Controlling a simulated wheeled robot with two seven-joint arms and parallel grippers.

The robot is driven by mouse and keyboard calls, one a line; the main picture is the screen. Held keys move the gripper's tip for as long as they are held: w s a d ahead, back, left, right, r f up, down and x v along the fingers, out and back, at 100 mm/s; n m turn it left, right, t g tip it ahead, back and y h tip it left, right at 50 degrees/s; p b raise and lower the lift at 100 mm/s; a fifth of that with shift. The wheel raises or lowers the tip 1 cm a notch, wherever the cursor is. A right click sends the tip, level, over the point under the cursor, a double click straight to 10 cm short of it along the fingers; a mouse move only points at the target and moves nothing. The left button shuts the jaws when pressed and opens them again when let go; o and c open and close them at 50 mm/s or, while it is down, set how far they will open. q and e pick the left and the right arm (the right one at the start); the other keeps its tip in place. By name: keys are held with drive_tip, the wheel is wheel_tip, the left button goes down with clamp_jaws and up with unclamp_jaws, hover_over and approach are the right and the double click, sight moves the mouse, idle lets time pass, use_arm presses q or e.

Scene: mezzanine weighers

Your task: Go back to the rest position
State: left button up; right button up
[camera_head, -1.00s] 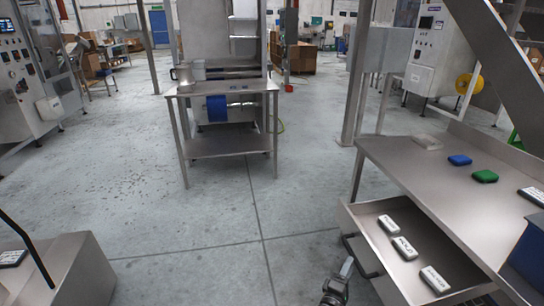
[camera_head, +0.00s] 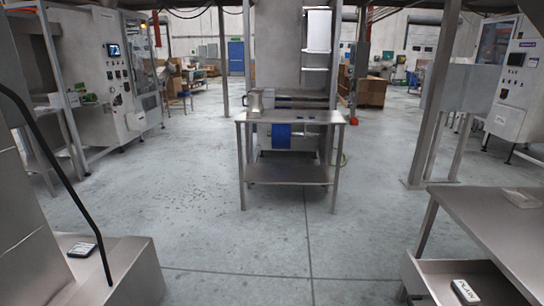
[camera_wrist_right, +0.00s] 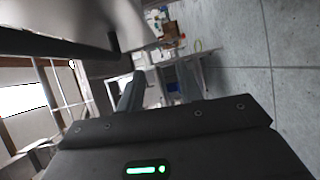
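Neither of my grippers shows in the head view. The right wrist view shows the dark housing of my right gripper (camera_wrist_right: 170,140), with a green light on it, across the bottom. My left gripper is in no view.
At right, a bench (camera_head: 490,215) has an open drawer (camera_head: 445,268) with a labelled white block (camera_head: 466,291). At left, a low plinth (camera_head: 120,262) carries a dark labelled block (camera_head: 81,250). Open floor lies between.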

drive_tip(key=s+a+f+m+g+y+p, duration=0.15)
drive_tip(key=s+a+f+y, duration=0.25)
drive_tip(key=s+f, duration=0.5)
drive_tip(key=s+a+f+m+g+y, duration=0.1)
drive_tip(key=s+a+f+g+y, duration=0.25)
drive_tip(key=f, duration=0.95)
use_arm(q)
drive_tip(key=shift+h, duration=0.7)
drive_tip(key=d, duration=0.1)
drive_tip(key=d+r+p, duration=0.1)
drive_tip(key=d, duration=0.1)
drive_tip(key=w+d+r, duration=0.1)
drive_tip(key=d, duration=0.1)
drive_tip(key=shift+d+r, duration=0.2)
use_arm(e)
drive_tip(key=s+f+m+g+y, duration=0.1)
drive_tip(key=s+f, duration=0.3)
drive_tip(key=s, duration=0.6)
drive_tip(key=s+a+f+m+g, duration=0.1)
drive_tip(key=s+f+m+g, duration=0.1)
drive_tip(key=s, duration=0.9)
drive_tip(key=s+a+f+m+g+y, duration=0.1)
drive_tip(key=s+f+g, duration=0.4)
drive_tip(key=s, duration=0.5)
drive_tip(key=shift+s+a+f+m+y, duration=0.15)
drive_tip(key=shift+s+f+m+y, duration=0.2)
drive_tip(key=shift+m, duration=0.2)
